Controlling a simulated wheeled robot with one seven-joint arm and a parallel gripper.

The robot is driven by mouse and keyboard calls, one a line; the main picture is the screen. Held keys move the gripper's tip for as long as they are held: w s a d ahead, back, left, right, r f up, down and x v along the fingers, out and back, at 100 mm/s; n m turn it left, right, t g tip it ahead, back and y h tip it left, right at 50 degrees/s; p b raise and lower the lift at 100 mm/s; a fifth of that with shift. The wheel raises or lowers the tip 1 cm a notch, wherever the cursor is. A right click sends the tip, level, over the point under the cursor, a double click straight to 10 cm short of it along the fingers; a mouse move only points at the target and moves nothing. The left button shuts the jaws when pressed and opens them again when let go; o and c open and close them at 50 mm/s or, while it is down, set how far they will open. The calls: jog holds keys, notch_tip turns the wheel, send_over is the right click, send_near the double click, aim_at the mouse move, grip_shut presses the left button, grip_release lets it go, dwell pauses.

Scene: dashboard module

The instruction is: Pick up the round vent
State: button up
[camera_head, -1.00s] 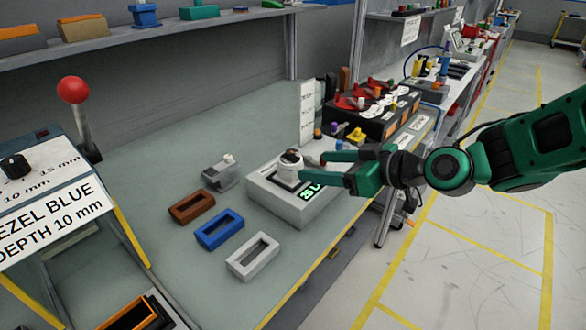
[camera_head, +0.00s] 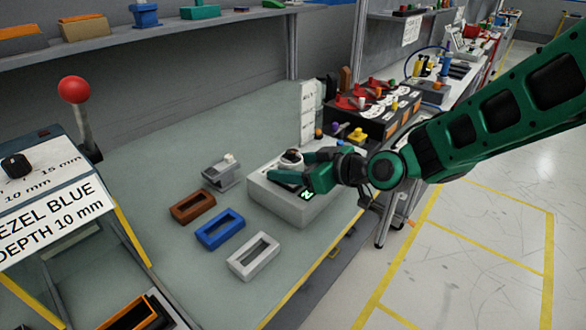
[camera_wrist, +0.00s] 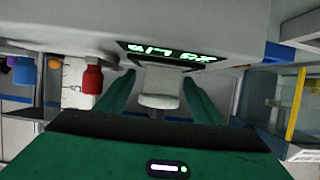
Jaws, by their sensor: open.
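The round vent (camera_head: 291,157) appears to be the small white round piece with a dark top, sitting on a white box with a green display (camera_head: 300,205). My gripper (camera_head: 288,168) is open and low over the box's top, its green fingers pointing left at the piece. In the wrist view, a pale piece (camera_wrist: 160,98) shows between the two open fingers, with gaps on both sides. I cannot tell whether either finger touches it. The near finger hides the lower part of the piece in the head view.
Brown (camera_head: 192,206), blue (camera_head: 220,230) and white (camera_head: 254,256) rectangular frames lie on the bench in front. A grey fixture (camera_head: 221,172) stands left of the box. A dark rack with red parts (camera_head: 370,107) stands behind. The bench's back left is clear.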

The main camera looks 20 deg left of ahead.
jog(key=shift+c, duration=0.5)
jog(key=c, duration=1)
jog(key=shift+c, duration=0.5)
jog(key=shift+r, duration=0.15)
